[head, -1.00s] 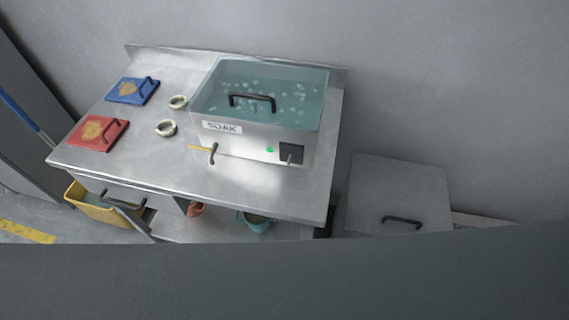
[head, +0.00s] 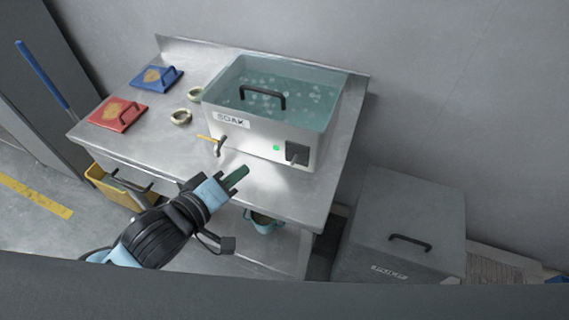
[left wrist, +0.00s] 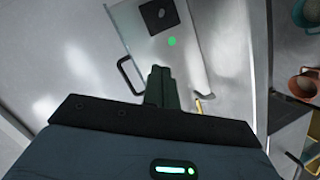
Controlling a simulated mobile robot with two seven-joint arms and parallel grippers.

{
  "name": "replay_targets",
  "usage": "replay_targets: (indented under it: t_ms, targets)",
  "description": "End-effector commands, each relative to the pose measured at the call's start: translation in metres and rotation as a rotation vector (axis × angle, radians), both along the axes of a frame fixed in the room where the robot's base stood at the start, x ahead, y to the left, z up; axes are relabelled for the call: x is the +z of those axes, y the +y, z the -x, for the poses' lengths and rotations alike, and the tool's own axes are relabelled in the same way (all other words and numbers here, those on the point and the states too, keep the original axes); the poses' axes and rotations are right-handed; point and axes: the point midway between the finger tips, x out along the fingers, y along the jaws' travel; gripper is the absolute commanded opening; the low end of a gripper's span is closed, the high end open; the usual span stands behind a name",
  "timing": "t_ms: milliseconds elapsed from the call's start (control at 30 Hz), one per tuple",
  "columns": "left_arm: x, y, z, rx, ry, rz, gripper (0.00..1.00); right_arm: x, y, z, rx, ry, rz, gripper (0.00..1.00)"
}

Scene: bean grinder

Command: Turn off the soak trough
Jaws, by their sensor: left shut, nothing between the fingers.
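The soak trough (head: 247,137) is a steel box labelled SOAK with bubbling water and a black handle on top. Its front shows a lit green light (head: 276,148), a dark switch plate (head: 297,153) at the right and a tap-like lever (head: 220,146) at the left. In the left wrist view the green light (left wrist: 171,41) and dark plate (left wrist: 158,15) show beyond the fingers. My left gripper (head: 238,177) is shut and empty, in front of the trough's front face and apart from it. My right gripper is in neither view.
The steel table (head: 318,196) also holds a red pad (head: 112,117), a blue pad (head: 146,84) and two pale rings at the left. A grey lidded bin (head: 390,215) stands right of the table. A yellow bin (head: 100,180) and teal bucket (head: 263,224) sit below.

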Motion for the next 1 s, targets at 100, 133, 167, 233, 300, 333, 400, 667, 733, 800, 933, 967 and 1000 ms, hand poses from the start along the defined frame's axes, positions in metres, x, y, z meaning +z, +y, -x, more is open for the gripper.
replay_targets:
  t_ms: [100,133,167,233,300,333,400,667,733,800,933,967,1000]
  targets:
    - [0.006,-0.001,-0.002,0.0,0.005,0.022,0.0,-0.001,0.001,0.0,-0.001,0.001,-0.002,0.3]
    - [0.007,-0.001,-0.002,0.001,0.005,0.025,0.0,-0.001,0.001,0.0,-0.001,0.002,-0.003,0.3]
    - [0.007,-0.002,-0.002,0.001,0.006,0.027,0.0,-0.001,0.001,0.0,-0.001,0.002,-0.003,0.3]
    - [0.008,-0.002,-0.002,0.001,0.007,0.029,0.0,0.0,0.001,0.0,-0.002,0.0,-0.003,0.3]
    - [0.008,-0.002,-0.001,0.001,0.007,0.028,0.0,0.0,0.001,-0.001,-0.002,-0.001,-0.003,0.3]
    - [0.008,-0.002,-0.001,0.001,0.007,0.028,0.0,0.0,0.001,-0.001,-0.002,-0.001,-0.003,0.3]
    - [0.008,-0.002,-0.001,0.001,0.007,0.028,0.0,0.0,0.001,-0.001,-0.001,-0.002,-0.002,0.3]
    - [0.004,-0.009,-0.014,0.002,0.006,0.029,0.0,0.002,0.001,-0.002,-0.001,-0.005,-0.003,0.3]
    - [0.002,-0.014,-0.023,0.001,0.005,0.028,0.0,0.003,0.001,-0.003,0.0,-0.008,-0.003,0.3]
    - [-0.001,-0.02,-0.034,0.003,0.004,0.027,0.0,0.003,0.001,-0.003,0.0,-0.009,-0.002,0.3]
    - [-0.008,-0.031,-0.054,0.002,0.004,0.027,0.0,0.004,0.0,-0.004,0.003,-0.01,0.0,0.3]
    - [-0.01,-0.034,-0.058,0.002,0.005,0.028,0.0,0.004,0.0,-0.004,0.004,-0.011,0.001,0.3]
    - [-0.011,-0.038,-0.064,0.002,0.004,0.027,0.0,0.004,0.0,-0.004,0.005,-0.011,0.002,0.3]
